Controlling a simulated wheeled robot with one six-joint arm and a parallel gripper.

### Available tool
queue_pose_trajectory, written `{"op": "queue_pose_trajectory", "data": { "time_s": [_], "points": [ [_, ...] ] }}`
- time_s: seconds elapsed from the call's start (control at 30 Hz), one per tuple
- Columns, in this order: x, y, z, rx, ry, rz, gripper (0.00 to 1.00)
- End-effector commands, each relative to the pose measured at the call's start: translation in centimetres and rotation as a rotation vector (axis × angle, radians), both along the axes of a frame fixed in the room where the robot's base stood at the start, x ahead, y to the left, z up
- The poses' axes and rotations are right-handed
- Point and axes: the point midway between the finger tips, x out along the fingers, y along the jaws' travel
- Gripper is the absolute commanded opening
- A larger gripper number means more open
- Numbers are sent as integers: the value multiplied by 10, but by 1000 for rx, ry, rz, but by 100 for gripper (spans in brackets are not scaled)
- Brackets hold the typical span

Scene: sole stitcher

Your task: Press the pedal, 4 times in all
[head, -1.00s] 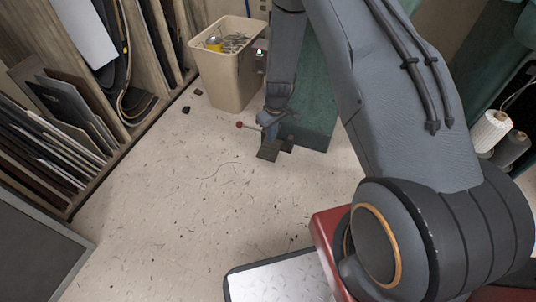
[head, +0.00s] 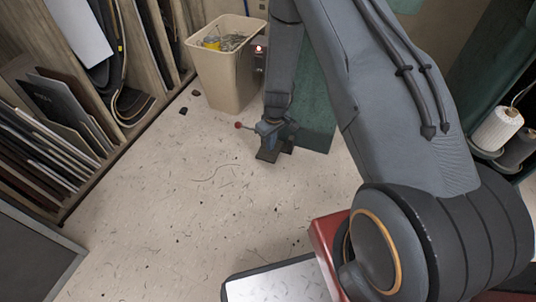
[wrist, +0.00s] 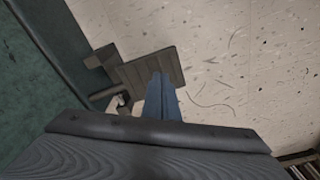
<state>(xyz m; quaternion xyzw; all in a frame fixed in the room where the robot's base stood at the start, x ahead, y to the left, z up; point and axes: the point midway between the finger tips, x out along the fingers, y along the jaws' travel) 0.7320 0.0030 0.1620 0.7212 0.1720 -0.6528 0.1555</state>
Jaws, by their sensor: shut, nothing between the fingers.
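The pedal (head: 267,155) is a dark flat plate on the floor at the foot of the green machine stand (head: 318,115). In the wrist view the pedal (wrist: 152,72) shows as a grey-brown plate with ridges, beside a smaller dark block. My gripper (head: 269,130) is shut and empty, pointing down over the pedal. Its blue fingers (wrist: 162,98) overlap the near part of the plate in the wrist view. I cannot tell whether the fingertips touch it, or whether the plate is pressed down.
A thin lever with a red knob (head: 238,125) sticks out left beside my gripper. A beige bin (head: 222,78) stands behind, near a small glowing lamp (head: 259,49). A rack of sheets (head: 60,120) is at left. Thread spools (head: 498,130) are at right. The floor between is mostly clear.

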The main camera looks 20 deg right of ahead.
Motion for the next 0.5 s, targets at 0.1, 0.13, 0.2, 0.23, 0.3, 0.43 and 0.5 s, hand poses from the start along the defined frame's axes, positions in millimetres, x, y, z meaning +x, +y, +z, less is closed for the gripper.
{"op": "queue_pose_trajectory", "data": {
  "time_s": [0.1,0.13,0.2,0.23,0.3,0.43,0.5],
  "points": [
    [2,1,-14,0,0,1,0],
    [2,1,-16,0,0,1,0],
    [2,1,-18,0,0,1,0],
    [2,1,-18,0,0,1,0],
    [2,1,-18,0,0,1,0],
    [2,1,-18,0,0,1,0],
    [2,1,-18,0,0,1,0]
  ]
}}
